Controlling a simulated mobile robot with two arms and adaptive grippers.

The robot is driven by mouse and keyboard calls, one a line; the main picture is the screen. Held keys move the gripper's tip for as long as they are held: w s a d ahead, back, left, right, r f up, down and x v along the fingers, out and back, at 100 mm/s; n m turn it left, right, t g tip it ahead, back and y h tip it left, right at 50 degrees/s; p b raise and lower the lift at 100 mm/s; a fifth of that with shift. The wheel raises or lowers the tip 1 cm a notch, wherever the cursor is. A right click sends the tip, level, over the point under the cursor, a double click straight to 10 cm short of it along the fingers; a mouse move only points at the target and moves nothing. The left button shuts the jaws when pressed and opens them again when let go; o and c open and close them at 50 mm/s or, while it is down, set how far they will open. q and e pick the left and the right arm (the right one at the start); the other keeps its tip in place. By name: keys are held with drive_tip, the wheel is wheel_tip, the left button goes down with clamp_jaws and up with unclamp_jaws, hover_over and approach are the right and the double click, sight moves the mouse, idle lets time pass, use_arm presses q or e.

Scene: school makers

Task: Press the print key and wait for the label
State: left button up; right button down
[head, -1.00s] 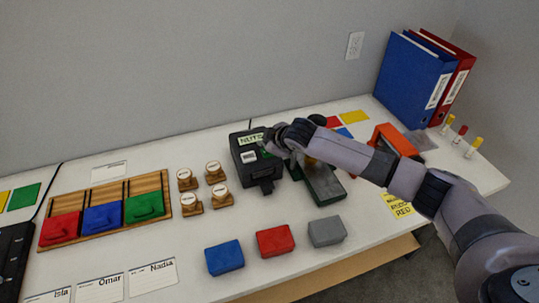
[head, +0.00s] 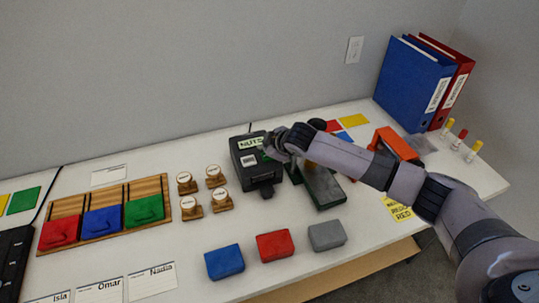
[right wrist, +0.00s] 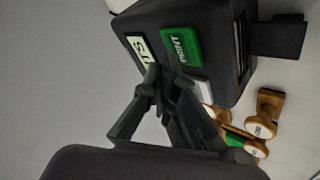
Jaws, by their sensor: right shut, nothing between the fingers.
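The dark label printer (head: 262,177) stands at the back middle of the table, with a screen reading "NUTS" (head: 250,143) on top. Its green key marked "PRINT" (right wrist: 180,47) shows clearly in the right wrist view, level with the printer's top. My right gripper (head: 268,151) reaches in from the right and is over the printer's top. Its fingers are shut and empty, and the fingertips (right wrist: 160,76) are close to the key; I cannot tell whether they touch it. No label shows at the printer's front outlet (head: 266,191). My left gripper is out of view.
Several wooden stamps (head: 191,207) stand left of the printer. A wooden tray (head: 68,206) holds red, blue and green boxes. Blue, red and grey blocks (head: 326,236) lie in front. A green-based device (head: 324,187) and an orange one (head: 398,143) are under or near my right arm.

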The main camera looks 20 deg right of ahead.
drive_tip(key=shift+f, duration=0.15)
drive_tip(key=shift+f, duration=0.4)
idle(0.6)
drive_tip(key=shift+r+p, duration=0.55)
drive_tip(key=shift+p, duration=0.25)
wheel_tip(320, 180, up, 6)
drive_tip(key=p, duration=0.5)
drive_tip(key=shift+p, duration=0.4)
